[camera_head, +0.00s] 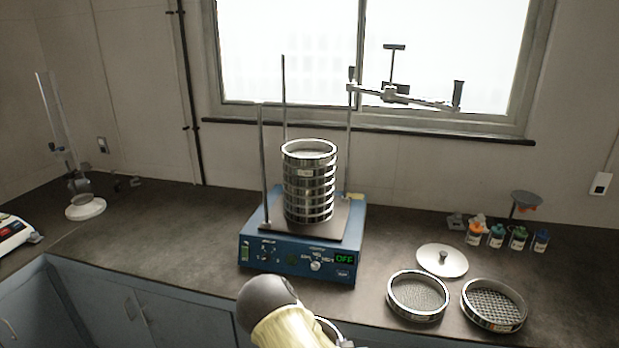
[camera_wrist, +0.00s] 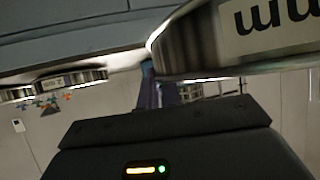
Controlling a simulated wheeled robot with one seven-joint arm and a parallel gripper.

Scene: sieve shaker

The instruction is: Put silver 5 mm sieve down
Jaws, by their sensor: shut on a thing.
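In the wrist view, a silver sieve (camera_wrist: 200,52) fills the upper right, close to the camera. Its label (camera_wrist: 268,25) shows "mm" upside down; the number is cut off. My gripper (camera_wrist: 155,84) is shut on this sieve's rim; the fingertips are partly hidden. In the head view only my arm (camera_head: 272,305) shows at the bottom, and the gripper and held sieve are not clearly seen there. Two silver sieves lie on the counter at right: a finer-mesh one (camera_head: 418,318) and a coarse-mesh one (camera_head: 490,322). I cannot tell the sizes.
A blue sieve shaker (camera_head: 290,263), its display reading OFF, carries a stack of sieves (camera_head: 308,190) between upright rods. A round lid (camera_head: 455,265) and several small bottles (camera_head: 496,236) are on the right. The dark counter (camera_head: 150,240) is clear left of the shaker.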

